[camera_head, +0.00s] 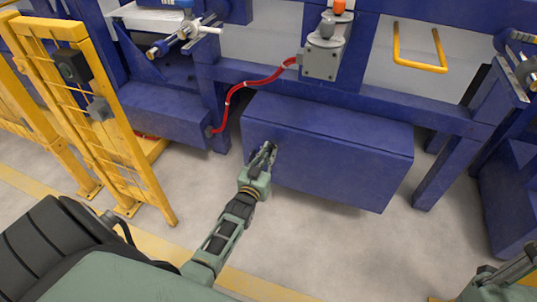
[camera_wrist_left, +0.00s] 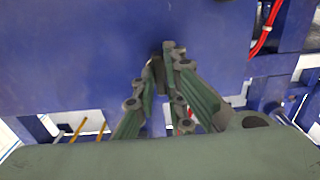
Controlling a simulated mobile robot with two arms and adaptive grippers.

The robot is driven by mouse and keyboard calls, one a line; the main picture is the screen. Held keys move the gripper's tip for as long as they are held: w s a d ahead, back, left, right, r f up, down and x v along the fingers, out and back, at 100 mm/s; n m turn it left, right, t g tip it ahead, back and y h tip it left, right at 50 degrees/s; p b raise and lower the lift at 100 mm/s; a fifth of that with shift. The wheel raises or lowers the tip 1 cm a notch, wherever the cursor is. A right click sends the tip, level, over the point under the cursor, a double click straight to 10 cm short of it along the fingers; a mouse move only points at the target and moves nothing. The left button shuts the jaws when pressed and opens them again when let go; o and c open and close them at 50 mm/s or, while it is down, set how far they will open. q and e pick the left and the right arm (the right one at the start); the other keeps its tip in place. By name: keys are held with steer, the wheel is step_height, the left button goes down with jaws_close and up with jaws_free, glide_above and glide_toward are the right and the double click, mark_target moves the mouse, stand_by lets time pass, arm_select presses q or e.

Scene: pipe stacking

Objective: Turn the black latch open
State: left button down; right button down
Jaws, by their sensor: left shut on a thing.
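The black latch (camera_wrist_left: 157,66) is a small dark part on the front face of the blue box (camera_head: 330,155). My left gripper (camera_head: 267,152) reaches the left part of that face. In the left wrist view its fingers (camera_wrist_left: 160,72) are closed around the latch, one on each side. The fingers hide much of the latch, so its exact angle is hard to tell. In the head view the latch is mostly hidden by the gripper. Part of my right arm shows at the lower right corner, but its gripper is out of view.
A yellow fence (camera_head: 95,110) stands at the left. A red cable (camera_head: 250,84) runs above the box to a grey unit (camera_head: 322,60). A yellow handle (camera_head: 420,66) is at the upper right. Grey floor (camera_head: 330,240) lies open before the box.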

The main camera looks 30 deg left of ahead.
stand_by(0.4)
arm_select(q)
steer(key=c, duration=1.8)
jaws_free()
steer(key=shift+s, duration=0.15)
steer(key=v, duration=1.1)
steer(key=shift+s, duration=0.35)
steer(key=shift+d, duration=0.1)
